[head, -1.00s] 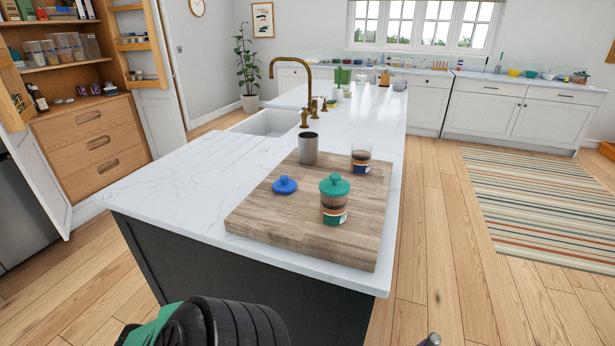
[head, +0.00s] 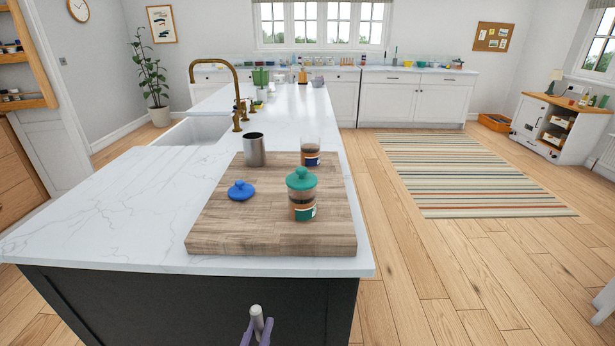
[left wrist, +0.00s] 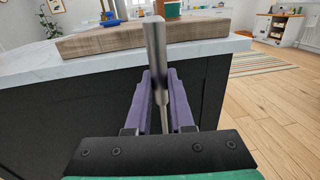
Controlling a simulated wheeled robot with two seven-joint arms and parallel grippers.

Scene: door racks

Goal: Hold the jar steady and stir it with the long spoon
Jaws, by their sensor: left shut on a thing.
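My left gripper (head: 257,334) has purple fingers and is low in front of the dark island end. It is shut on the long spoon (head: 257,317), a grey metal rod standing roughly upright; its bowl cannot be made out. In the left wrist view the spoon (left wrist: 156,60) rises between the fingers (left wrist: 161,100). A blue lid (head: 241,190) lies on the board. My right gripper is out of view.
A steel cup (head: 254,150) stands at the board's back left. The white marble counter (head: 90,210) is clear to the left, with a sink (head: 195,130) and brass tap (head: 235,90) behind.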

